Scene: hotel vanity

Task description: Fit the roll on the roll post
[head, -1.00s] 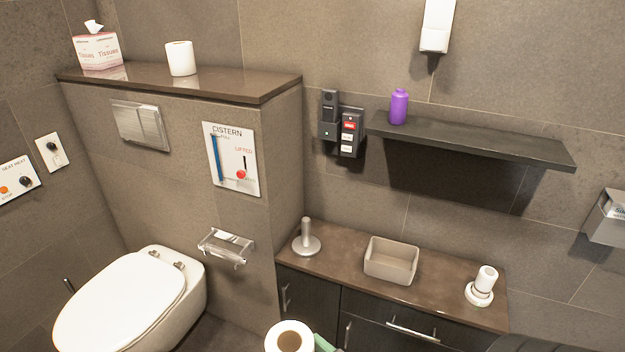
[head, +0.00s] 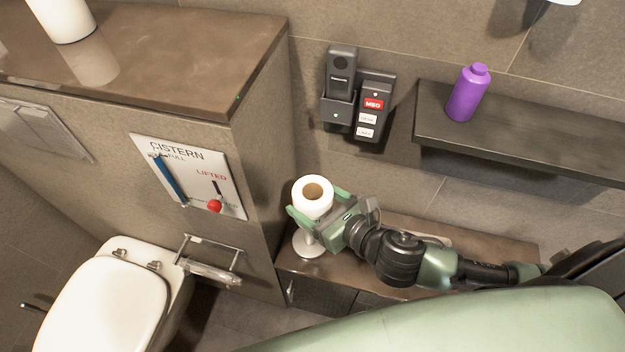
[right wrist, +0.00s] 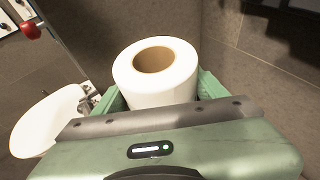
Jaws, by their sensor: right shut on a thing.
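The white toilet roll (head: 313,193) is upright in my right gripper (head: 318,203), with its brown core opening facing up. The right wrist view also shows the roll (right wrist: 157,72) between the two green fingers of the right gripper (right wrist: 158,90), which are shut on its sides. In the head view the roll is above the round white base of the roll post (head: 308,246) on the counter. The post's upper part is hidden by the roll and gripper, so I cannot tell whether its tip is inside the core. My left gripper is not in view.
The brown counter (head: 500,240) runs right under my right arm. A dark shelf (head: 540,130) with a purple bottle (head: 467,92) and wall handsets (head: 371,105) are above.

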